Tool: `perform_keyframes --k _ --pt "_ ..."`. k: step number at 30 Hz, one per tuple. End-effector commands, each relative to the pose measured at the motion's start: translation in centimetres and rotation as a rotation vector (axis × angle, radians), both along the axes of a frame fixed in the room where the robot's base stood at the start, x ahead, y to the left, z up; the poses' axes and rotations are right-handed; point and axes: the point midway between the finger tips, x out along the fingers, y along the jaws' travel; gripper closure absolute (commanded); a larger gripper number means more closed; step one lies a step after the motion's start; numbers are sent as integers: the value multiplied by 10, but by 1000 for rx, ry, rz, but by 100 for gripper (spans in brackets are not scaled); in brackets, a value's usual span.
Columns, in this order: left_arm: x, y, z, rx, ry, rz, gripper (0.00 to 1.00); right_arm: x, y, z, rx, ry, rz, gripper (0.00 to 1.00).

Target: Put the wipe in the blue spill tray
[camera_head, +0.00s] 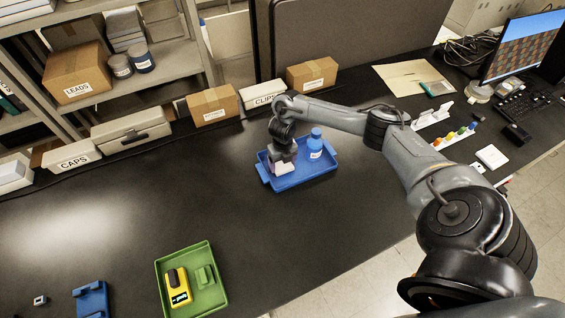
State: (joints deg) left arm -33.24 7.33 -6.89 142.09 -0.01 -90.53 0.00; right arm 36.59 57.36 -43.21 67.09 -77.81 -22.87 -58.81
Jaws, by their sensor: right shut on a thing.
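The blue spill tray (308,178) lies on the black bench near the middle of the head view. A blue bottle (316,147) stands upright in it, towards the right. My right gripper (281,166) is over the left part of the tray, pointing down. It is shut on the wipe (284,169), a small white piece showing at its fingertips. I cannot tell whether the wipe touches the tray floor. The gripper hides part of the tray's left side. My left gripper is out of view.
A green tray (209,301) with a yellow meter (178,288) sits at the front. Cardboard boxes (212,104) line the back edge. Small parts and a monitor (522,45) stand right, beyond my arm.

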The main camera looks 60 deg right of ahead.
Motion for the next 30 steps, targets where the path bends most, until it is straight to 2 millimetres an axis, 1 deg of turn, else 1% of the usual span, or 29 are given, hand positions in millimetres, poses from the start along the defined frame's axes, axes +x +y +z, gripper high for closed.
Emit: perform_keyframes --k 2,3,7,8,14,17,20,23,25,30 --pt "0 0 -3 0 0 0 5 0 0 -3 0 0 0 77" --pt "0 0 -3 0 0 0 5 0 0 -3 0 0 0 21" --pt "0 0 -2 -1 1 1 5 0 0 -2 0 0 0 1" --pt "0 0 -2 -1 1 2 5 0 0 -2 0 0 0 0" --pt "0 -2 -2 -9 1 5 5 0 0 -2 0 0 0 0" --pt "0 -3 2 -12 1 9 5 0 0 2 0 0 0 0" --pt "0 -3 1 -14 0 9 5 1 0 9 0 -2 2 0" --pt "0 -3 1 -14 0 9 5 1 0 23 0 -4 2 0" --pt "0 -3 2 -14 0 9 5 1 -1 36 -2 -5 1 0" --pt "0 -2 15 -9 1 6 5 1 -1 73 -3 -4 1 0"
